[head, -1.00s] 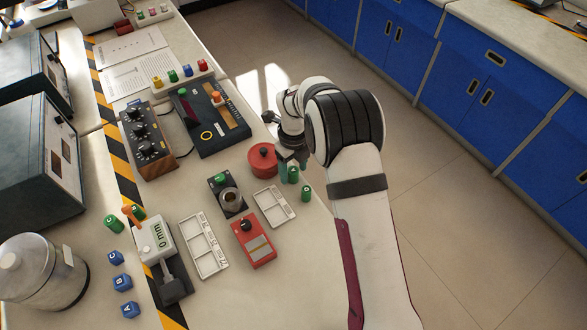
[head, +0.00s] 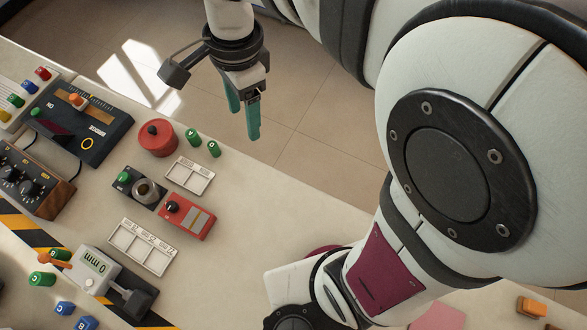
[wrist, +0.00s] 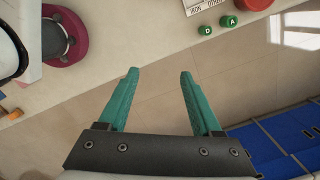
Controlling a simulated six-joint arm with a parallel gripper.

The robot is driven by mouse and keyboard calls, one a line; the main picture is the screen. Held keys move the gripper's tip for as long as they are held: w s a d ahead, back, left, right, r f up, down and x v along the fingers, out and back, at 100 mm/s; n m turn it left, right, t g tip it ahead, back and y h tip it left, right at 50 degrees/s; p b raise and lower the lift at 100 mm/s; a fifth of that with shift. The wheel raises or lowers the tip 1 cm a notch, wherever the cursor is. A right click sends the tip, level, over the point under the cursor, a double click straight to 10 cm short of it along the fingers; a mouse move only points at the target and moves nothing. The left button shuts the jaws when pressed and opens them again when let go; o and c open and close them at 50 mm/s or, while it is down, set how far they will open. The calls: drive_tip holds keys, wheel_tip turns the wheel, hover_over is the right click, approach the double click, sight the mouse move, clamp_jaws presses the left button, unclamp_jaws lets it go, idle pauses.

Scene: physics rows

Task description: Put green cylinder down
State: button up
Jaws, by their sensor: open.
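Two green cylinders stand upright side by side on the table near its far edge: one (head: 193,137) beside the red round pot and one (head: 214,149) to its right. In the wrist view they show lettered tops, A (wrist: 229,21) and D (wrist: 205,30). My gripper (head: 244,120) has teal fingers, open and empty, raised apart from both cylinders. In the wrist view its fingers (wrist: 159,74) are spread with only floor between them. Two more green cylinders (head: 42,279) lie near the gauge at lower left, with an orange piece by them.
The red pot (head: 158,137), a white slotted tray (head: 190,175), a red meter (head: 187,220) and a black device (head: 139,188) crowd the table by the cylinders. A larger white tray (head: 142,247) lies nearer. Bare table lies right of the red meter.

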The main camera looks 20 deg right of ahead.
drive_tip(key=s+d+f+n, duration=0.1)
drive_tip(key=s+n, duration=0.3)
drive_tip(key=s, duration=0.4)
drive_tip(key=s+d+f+n, duration=0.1)
drive_tip(key=s+d+n, duration=0.2)
drive_tip(key=s+n, duration=0.2)
drive_tip(key=s, duration=0.3)
drive_tip(key=shift+d+y, duration=0.2)
drive_tip(key=shift+y, duration=0.2)
drive_tip(key=shift+f, duration=0.1)
